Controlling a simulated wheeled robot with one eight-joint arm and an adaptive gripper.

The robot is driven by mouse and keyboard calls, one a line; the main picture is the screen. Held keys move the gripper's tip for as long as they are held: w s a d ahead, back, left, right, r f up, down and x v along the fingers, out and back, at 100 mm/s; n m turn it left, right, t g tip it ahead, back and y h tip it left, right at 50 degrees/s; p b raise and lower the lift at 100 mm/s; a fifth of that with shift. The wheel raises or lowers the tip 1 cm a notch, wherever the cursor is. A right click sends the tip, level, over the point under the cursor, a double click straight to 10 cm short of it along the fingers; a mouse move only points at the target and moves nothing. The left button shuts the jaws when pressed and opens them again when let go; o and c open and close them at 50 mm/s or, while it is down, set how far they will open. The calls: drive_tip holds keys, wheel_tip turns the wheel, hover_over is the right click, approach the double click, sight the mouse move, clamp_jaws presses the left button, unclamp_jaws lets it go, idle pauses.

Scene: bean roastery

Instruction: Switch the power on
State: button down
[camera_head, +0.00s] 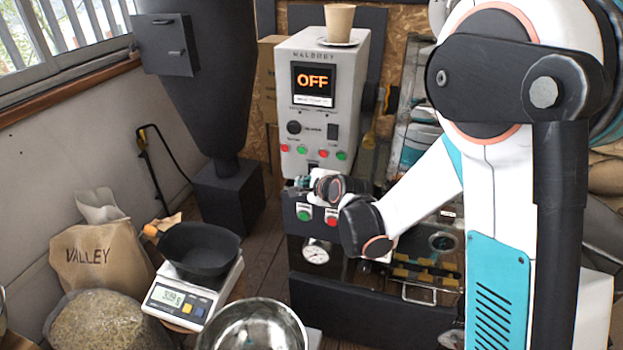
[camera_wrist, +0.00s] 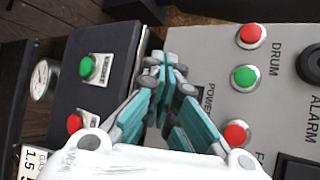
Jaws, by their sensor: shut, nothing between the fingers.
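The grey control box (camera_head: 303,110) stands in the head view with a lit screen (camera_head: 313,83) reading OFF. Red and green buttons sit on its front, with a black knob (camera_head: 294,127) above them. In the wrist view the panel is turned sideways, and a POWER label (camera_wrist: 208,104) shows partly behind my gripper (camera_wrist: 160,68). The power switch itself is hidden or cannot be made out. My gripper is shut and empty. In the head view my gripper (camera_head: 300,184) is at the lower front edge of the box, close to it; whether it touches cannot be told.
A lower dark panel with a green button (camera_head: 304,215), a red button (camera_head: 332,221) and a gauge (camera_head: 316,252) is just below my gripper. A paper cup (camera_head: 339,22) stands atop the box. A scale (camera_head: 193,300) with a black pan (camera_head: 201,250) is at left.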

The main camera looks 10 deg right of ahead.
drive_tip(key=shift+w, duration=0.1)
idle(0.6)
drive_tip(key=shift+w+d, duration=0.2)
drive_tip(key=shift+w, duration=0.1)
drive_tip(key=shift+w+d+f, duration=0.1)
drive_tip(key=shift+w, duration=0.2)
idle(0.6)
drive_tip(key=shift+s, duration=0.1)
drive_tip(key=shift+s+a, duration=0.3)
drive_tip(key=shift+s, duration=0.3)
idle(0.3)
drive_tip(key=s, duration=0.1)
drive_tip(key=s+a, duration=0.1)
drive_tip(key=s, duration=0.2)
drive_tip(key=shift+s+a+r, duration=0.3)
drive_tip(key=shift+a+r, duration=0.1)
